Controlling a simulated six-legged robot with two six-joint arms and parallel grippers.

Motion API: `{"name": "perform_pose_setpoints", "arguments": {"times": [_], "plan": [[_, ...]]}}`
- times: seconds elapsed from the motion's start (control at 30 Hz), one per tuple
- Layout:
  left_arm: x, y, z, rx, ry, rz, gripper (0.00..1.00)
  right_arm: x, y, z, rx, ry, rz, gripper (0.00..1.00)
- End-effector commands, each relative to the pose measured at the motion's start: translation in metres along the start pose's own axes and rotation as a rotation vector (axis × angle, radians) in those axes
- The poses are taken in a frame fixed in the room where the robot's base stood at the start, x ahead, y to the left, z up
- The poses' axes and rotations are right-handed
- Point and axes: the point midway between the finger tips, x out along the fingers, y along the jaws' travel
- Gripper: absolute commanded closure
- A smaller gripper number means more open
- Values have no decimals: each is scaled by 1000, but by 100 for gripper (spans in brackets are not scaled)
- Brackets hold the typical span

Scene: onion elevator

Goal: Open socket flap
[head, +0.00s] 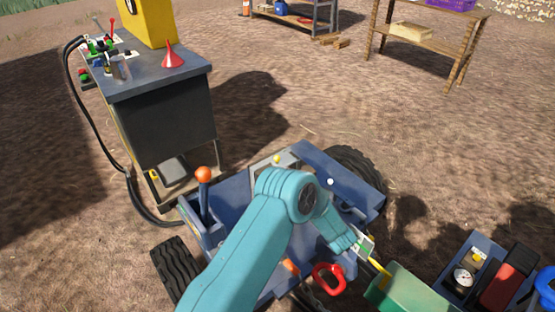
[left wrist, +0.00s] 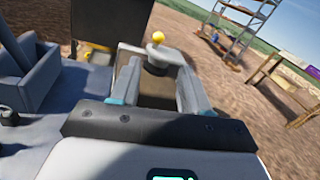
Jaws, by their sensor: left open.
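A brownish flap or panel with a round yellow knob (left wrist: 157,37) lies ahead in the left wrist view. The yellow knob also shows in the head view (head: 277,158), on a pale panel at the back of the blue machine (head: 240,195). In the head view my teal arm covers much of the machine and hides the fingertips.
An orange-knobbed lever (head: 203,176) stands on the machine's left. A red ring handle (head: 329,279) is at its front right.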

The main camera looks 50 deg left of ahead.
Motion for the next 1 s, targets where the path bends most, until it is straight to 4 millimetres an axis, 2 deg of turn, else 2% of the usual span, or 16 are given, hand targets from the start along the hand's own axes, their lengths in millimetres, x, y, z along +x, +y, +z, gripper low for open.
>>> {"name": "perform_pose_setpoints", "arguments": {"times": [0.3,0.5,0.7,1.0], "plan": [[78,4,1,0,1,6,54,-6,-2,0,0,0,0,57],[118,4,0,0,2,6,54,-7,-3,0,0,0,0,57],[138,3,-1,1,3,6,54,-7,-3,0,0,0,0,57],[141,1,-1,2,3,5,54,-7,-3,0,0,0,0,57]]}}
